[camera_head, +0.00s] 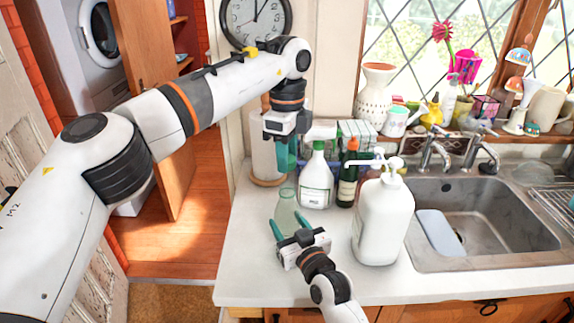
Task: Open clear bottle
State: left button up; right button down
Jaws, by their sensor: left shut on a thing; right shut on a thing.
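The clear bottle (286,204) is a greenish see-through bottle standing upright on the counter, left of the big white pump bottle. My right gripper (289,229) reaches in from the front with its teal fingers around the bottle's lower body and is shut on it. My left gripper (287,160) points down just above and behind the bottle's top in the picture. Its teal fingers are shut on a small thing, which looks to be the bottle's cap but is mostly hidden. A small gap shows between these fingers and the bottle's top.
The white pump bottle (382,222) stands close to the right of my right gripper. A white spray bottle (316,182) and a dark green bottle (348,180) stand behind. A paper roll (264,160) is behind my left gripper. The sink (480,215) lies right; the front-left counter (245,270) is clear.

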jog(key=shift+c, duration=2.3)
grip_release()
